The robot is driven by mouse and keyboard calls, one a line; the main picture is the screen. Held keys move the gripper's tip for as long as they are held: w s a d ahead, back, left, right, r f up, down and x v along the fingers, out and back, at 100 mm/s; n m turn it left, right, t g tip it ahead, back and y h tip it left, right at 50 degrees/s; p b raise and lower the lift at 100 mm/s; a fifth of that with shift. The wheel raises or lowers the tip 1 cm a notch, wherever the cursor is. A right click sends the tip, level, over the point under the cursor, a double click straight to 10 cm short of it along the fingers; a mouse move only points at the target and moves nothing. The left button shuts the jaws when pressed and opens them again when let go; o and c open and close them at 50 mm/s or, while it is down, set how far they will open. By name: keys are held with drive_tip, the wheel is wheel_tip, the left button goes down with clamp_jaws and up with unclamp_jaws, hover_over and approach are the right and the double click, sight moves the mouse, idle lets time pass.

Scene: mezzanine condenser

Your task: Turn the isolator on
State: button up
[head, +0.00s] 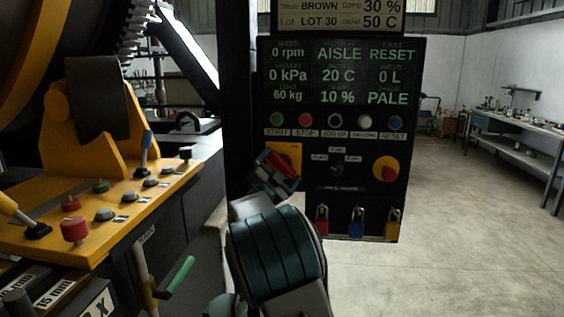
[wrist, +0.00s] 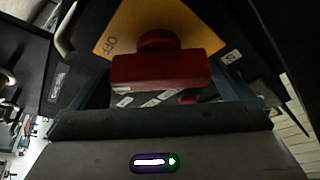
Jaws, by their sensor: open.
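The isolator is a red bar handle on a yellow plate (head: 292,152) on the dark control panel, at its left edge below the button row. In the wrist view the red handle (wrist: 160,71) lies crosswise in the picture, large and close, in front of the yellow plate (wrist: 122,27) marked OFF. My gripper (head: 268,180) is open at the isolator and covers part of it in the head view. In the wrist view the red handle is just beyond my gripper (wrist: 160,105). I cannot tell whether the fingers touch the handle.
A red emergency knob on yellow (head: 386,169) is to the right on the panel. Red (head: 322,221), blue (head: 356,222) and yellow (head: 392,224) padlocks hang below. A yellow control desk (head: 130,205) stands at left. Open floor (head: 465,240) lies right of the panel.

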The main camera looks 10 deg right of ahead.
drive_tip(key=shift+w+d+r, duration=0.2)
drive_tip(key=shift+w+d, duration=0.2)
drive_tip(key=shift+w, duration=0.2)
drive_tip(key=c, duration=0.7)
